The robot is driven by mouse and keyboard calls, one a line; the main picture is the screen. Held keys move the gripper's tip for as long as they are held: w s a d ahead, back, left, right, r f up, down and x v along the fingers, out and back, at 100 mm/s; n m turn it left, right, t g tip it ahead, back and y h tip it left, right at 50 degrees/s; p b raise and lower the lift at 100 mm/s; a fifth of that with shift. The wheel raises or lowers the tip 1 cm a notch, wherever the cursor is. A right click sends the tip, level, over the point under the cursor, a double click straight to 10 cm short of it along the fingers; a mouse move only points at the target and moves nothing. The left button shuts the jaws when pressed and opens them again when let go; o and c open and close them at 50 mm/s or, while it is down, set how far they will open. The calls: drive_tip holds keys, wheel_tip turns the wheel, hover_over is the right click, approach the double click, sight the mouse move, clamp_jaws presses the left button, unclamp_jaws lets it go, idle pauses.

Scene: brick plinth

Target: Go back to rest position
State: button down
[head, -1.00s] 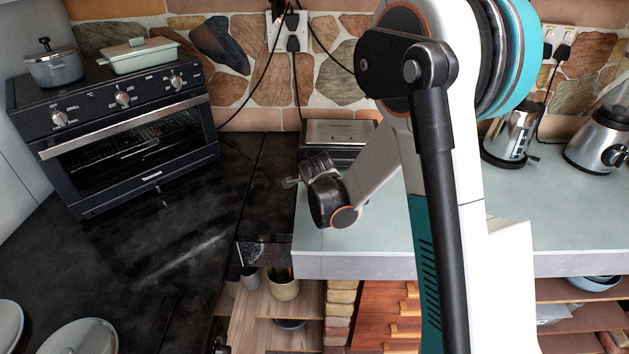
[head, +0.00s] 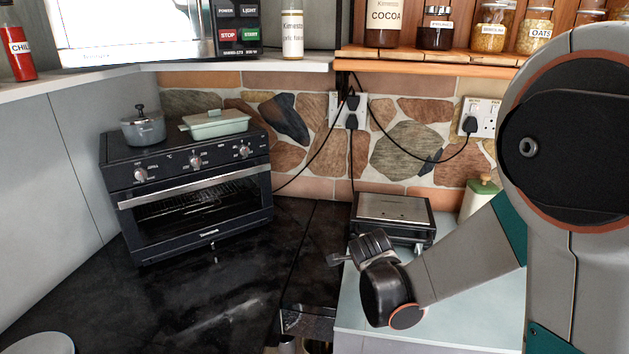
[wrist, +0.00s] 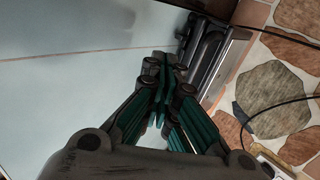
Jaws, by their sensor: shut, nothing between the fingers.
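My gripper (wrist: 165,75) shows in the wrist view with its green-sided fingers together and nothing between them. It hangs over the pale counter (wrist: 80,75), near a black and silver appliance (wrist: 208,62). In the head view my arm comes in from the right, and its wrist is in front of the silver-topped appliance (head: 393,212) on the pale counter (head: 455,305). The fingertips are hidden behind the wrist in the head view.
A black toaster oven (head: 195,205) stands at the left on the dark counter (head: 215,290), with a grey pot (head: 143,128) and a green dish (head: 215,124) on top. A shelf (head: 440,58) with jars runs above. Cables hang from the wall sockets (head: 349,110).

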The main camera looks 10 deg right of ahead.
drive_tip(key=s+r+n+y, duration=0.1)
drive_tip(key=s+r+n, duration=0.3)
drive_tip(key=s+n, duration=0.3)
drive_tip(key=s+a+r+n+g+y, duration=0.1)
drive_tip(key=s+r+n, duration=0.2)
drive_tip(key=s+n, duration=0.4)
drive_tip(key=s+r+n+g+y, duration=0.1)
drive_tip(key=s+r+n, duration=0.3)
drive_tip(key=s, duration=1)
drive_tip(key=n, duration=0.3)
drive_tip(key=shift+s+a+r, duration=0.2)
drive_tip(key=shift+a+r, duration=0.1)
drive_tip(key=shift+a, duration=0.05)
